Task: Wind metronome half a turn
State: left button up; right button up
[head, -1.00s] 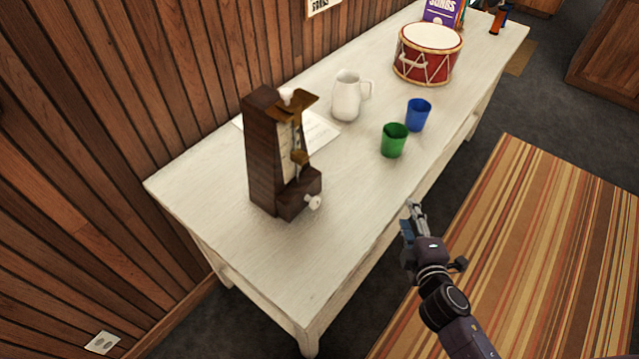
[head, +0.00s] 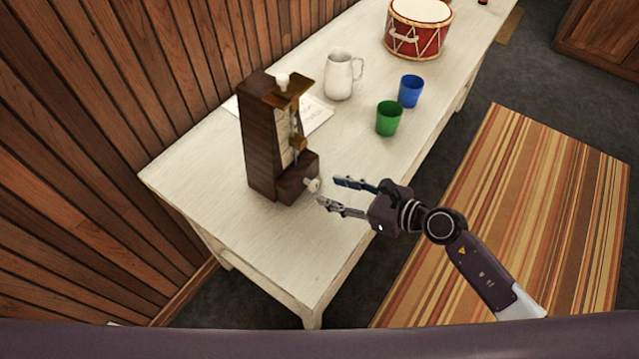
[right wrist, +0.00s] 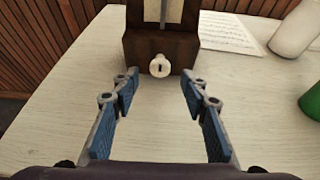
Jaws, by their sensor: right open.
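The metronome (head: 262,140) is a dark wooden upright case with a brass pendulum weight, standing near the left end of the white table. Its white winding key (head: 313,184) sticks out of the low front block. My right gripper (head: 327,192) is open, its two fingers pointing at the key with a small gap between. In the right wrist view the key (right wrist: 160,66) shows between and beyond the open fingertips (right wrist: 157,82), not touched by them. The metronome's lower case (right wrist: 140,47) shows behind it. My left gripper is not in view.
On the white table (head: 225,235) a sheet of paper (head: 318,116) lies behind the metronome. A white pitcher (head: 338,78), a green cup (head: 389,118), a blue cup (head: 411,91) and a red drum (head: 418,30) stand farther back. The table's front left part is clear.

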aim_at(317, 186)
jog(key=x, duration=0.5)
jog(key=shift+w+a, duration=0.1)
grip_shut()
dwell(0.3)
